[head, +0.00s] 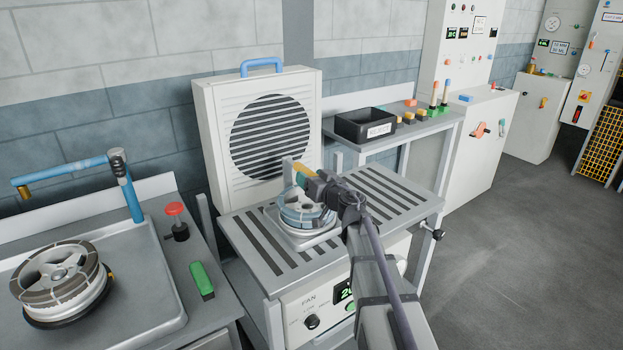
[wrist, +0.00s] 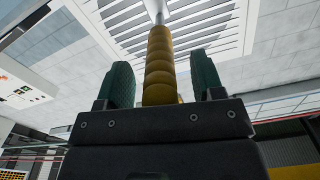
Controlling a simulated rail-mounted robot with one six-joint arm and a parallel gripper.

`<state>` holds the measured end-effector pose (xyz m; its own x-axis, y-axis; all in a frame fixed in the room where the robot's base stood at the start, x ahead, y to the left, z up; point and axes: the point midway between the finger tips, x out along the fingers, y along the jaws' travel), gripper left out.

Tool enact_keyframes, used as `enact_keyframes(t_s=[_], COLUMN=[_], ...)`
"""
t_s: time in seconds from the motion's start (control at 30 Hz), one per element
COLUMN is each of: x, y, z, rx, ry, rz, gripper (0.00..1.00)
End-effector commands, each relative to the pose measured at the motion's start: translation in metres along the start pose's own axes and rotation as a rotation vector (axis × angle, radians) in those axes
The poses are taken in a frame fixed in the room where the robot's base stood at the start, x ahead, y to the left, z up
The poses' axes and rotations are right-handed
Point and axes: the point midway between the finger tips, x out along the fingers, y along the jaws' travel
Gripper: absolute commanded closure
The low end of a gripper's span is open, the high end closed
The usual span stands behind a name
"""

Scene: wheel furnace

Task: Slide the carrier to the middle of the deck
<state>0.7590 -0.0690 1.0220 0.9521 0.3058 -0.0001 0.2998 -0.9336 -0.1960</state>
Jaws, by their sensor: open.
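The carrier (head: 323,241) is a square metal tray on the slotted deck (head: 262,258), near its middle. A wheel with a blue-grey rim (head: 297,217) sits on it, partly hidden by my arm. In the wrist view a yellow ribbed handle (wrist: 160,62) on a thin metal rod stands between the two dark green finger pads of my gripper (wrist: 163,80). The pads are apart, with gaps on both sides of the handle. In the head view my gripper (head: 298,172) is above the wheel, at the yellow handle; the handle's join to the carrier is hidden.
A white fan box (head: 212,130) with a round grille stands behind the deck. A sink bench at left holds another wheel (head: 60,275), a red knob (head: 175,209) and a green block (head: 202,280). A black bin (head: 365,125) stands on the shelf at back right.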

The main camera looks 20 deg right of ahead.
Motion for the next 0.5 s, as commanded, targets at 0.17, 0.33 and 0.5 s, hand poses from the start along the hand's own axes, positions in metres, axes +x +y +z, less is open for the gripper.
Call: enact_keyframes(t_s=[0.17, 0.33, 0.5], x=[-0.016, -0.053, -0.088], y=[-0.001, -0.002, -0.002], z=[0.0, 0.0, 0.0], rx=[0.0, 0.0, 0.0], ry=[0.0, 0.0, 0.0], rz=[0.0, 0.001, 0.001], gripper=[0.39, 0.39, 0.39])
